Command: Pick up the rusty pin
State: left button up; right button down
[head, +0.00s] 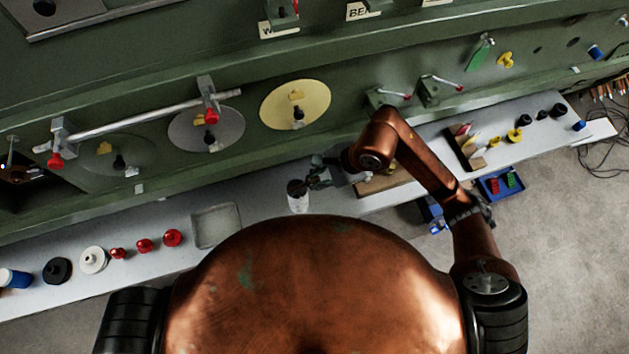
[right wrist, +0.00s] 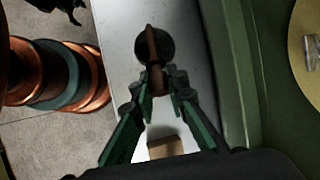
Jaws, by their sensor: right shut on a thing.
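The rusty pin (right wrist: 153,52) shows as a thin brown rod in the right wrist view. My right gripper (right wrist: 158,85) has its green fingers closed around the pin's near end. The pin's far end overlaps a dark round shape (right wrist: 167,47) on the grey bench. In the head view my right gripper (head: 318,179) is beside a clear jar with a dark top (head: 298,196). The pin is too small to make out there. I cannot tell whether the pin touches the jar or is above it. My left gripper is not in view.
The narrow bench (head: 345,201) runs along the green fuselage wall. A grey tray (head: 215,226) and several red, white and black knobs lie to the left. A wooden block (head: 377,184) and an organiser box (head: 466,146) are to the right. A blue bin (head: 501,183) stands further right.

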jog(key=s+d+r+b, duration=0.3)
jog(key=s+r+b, duration=0.5)
jog(key=s+b, duration=0.2)
jog(key=shift+s+r+b, duration=0.35)
jog(key=shift+s, duration=0.95)
